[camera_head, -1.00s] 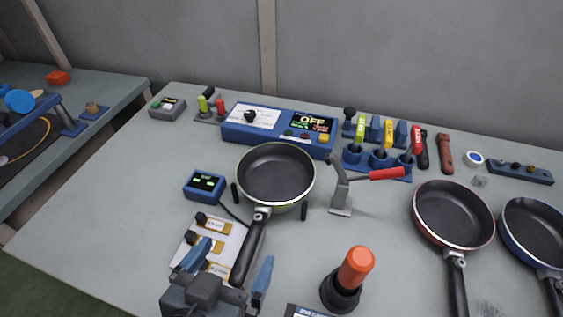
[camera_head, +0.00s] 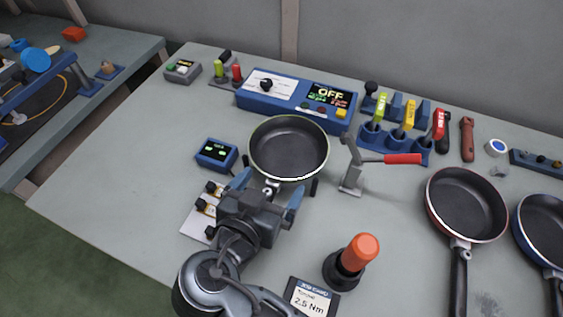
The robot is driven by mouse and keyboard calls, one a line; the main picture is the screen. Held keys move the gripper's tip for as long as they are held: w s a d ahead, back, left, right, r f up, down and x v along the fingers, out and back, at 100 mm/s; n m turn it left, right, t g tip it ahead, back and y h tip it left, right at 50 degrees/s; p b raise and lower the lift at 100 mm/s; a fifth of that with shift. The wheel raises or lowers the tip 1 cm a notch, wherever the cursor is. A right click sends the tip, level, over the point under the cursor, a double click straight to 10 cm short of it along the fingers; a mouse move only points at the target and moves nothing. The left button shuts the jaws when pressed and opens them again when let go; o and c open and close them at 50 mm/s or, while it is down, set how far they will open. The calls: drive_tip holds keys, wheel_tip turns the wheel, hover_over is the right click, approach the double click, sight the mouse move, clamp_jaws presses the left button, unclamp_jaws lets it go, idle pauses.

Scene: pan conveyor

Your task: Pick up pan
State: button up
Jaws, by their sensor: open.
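A dark pan with a pale green rim (camera_head: 288,146) sits on a stand near the middle of the table. Its handle points toward me, and most of it is hidden behind my gripper. My gripper (camera_head: 266,190) is open, with its blue fingers spread to either side of the handle's root, just short of the pan's near rim. I cannot tell how high it is above the handle. A red-rimmed pan (camera_head: 466,203) and a blue-rimmed pan (camera_head: 545,229) lie at the right with their handles toward me.
A toggle clamp with a red grip (camera_head: 402,159) stands close right of the pan. A small blue display (camera_head: 217,154) is to its left. A blue control box (camera_head: 293,106) is behind. An orange-topped knob (camera_head: 357,254) stands at the front right.

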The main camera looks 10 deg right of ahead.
clamp_jaws()
idle(1.0)
